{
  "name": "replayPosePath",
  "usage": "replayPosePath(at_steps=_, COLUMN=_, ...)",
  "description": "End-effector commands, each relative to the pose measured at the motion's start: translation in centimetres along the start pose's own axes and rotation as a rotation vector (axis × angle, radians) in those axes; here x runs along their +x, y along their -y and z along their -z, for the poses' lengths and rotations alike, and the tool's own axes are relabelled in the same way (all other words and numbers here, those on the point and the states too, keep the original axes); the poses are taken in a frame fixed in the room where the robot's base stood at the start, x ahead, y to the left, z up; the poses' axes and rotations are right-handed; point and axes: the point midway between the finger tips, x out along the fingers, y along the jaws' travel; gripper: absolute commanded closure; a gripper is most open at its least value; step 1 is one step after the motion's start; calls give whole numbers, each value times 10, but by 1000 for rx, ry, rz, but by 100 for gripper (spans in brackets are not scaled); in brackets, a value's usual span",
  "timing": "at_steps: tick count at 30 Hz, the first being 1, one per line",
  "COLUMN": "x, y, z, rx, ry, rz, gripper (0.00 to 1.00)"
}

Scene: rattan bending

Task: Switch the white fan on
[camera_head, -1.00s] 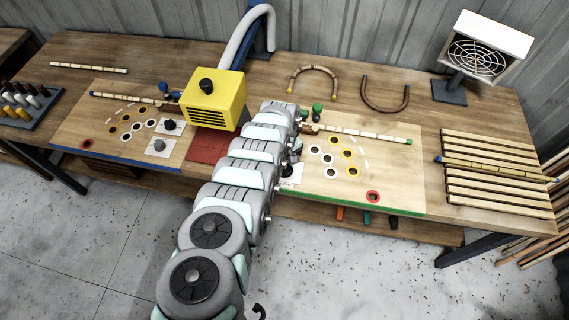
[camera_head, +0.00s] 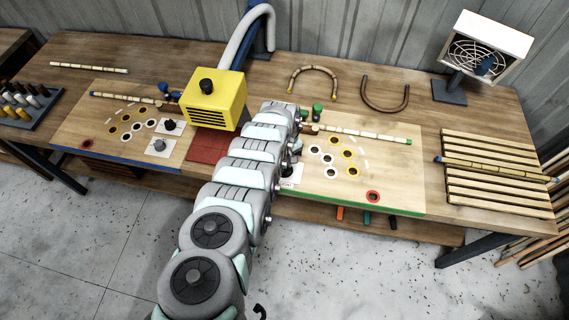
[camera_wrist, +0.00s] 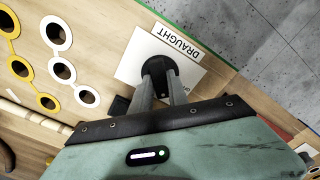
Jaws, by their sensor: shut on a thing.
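The white fan (camera_head: 486,47), a box-shaped unit with a round grille on a dark stand, stands at the back right of the bench. A blue patch (camera_head: 484,66) shows at its grille. In the wrist view, a round black knob (camera_wrist: 156,66) sits on a white plate (camera_wrist: 135,62) marked DRAUGHT. My gripper (camera_wrist: 160,84) is shut on the knob, a finger on each side. The knob's pointer direction is hard to read. In the head view my arm hides most of the gripper and knob; part of the plate (camera_head: 291,182) shows beside it.
A green-edged board (camera_head: 400,190) with yellow and white rings lies right of my arm. A yellow box (camera_head: 213,102) with a grey hose stands to its left. Curved rattan pieces (camera_head: 313,76) lie behind. A slatted rack (camera_head: 495,185) is at the right.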

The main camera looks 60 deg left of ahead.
Motion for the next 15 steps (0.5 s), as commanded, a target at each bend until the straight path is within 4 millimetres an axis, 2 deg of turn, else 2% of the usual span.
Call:
replayPosePath(at_steps=8, x=0, y=0, z=0, rx=131, ry=-2, rz=0, gripper=100)
replayPosePath(at_steps=15, x=0, y=0, z=0, rx=331, ry=-1, rz=1, gripper=100)
